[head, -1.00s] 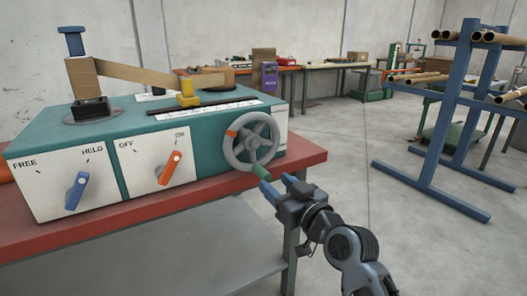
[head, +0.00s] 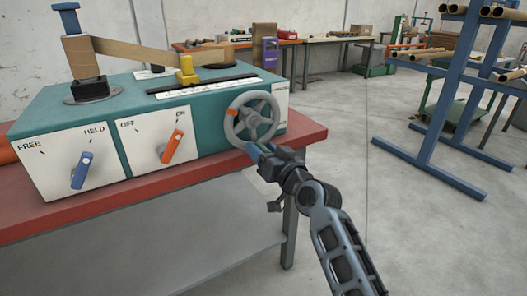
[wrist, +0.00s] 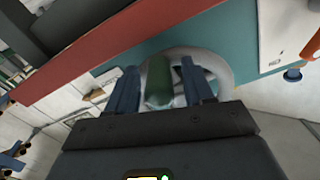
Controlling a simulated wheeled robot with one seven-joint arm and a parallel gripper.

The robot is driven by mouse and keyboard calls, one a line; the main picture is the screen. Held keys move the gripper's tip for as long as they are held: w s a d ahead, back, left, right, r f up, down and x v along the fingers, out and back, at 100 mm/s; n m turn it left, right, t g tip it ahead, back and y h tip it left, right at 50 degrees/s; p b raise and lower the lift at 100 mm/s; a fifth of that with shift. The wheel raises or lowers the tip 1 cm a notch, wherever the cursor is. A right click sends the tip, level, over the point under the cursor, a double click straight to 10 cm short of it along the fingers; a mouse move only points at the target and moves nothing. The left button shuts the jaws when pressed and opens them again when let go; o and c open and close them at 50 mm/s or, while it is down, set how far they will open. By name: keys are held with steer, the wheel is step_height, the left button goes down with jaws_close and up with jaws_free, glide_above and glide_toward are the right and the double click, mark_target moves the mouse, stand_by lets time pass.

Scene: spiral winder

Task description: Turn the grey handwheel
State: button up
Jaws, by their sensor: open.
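The grey handwheel (head: 251,118) is a spoked ring on the right end of the winder's front. An orange mark sits on its rim at the upper left. In the wrist view, the wheel's green handle (wrist: 158,84) stands between my two blue fingers, with a gap visible on each side. My gripper (head: 256,150) is open at the wheel's lower edge in the head view, where it hides the handle. In the wrist view my gripper (wrist: 161,88) points at the wheel (wrist: 222,68), which is partly hidden behind the handle and fingers.
The teal winder (head: 110,99) stands on a red bench (head: 60,217). Its panels carry a blue lever (head: 82,170) and an orange lever (head: 172,147). A blue rack of tubes (head: 455,90) stands at the right. The floor between is clear.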

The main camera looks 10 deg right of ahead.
jaws_close()
stand_by(0.5)
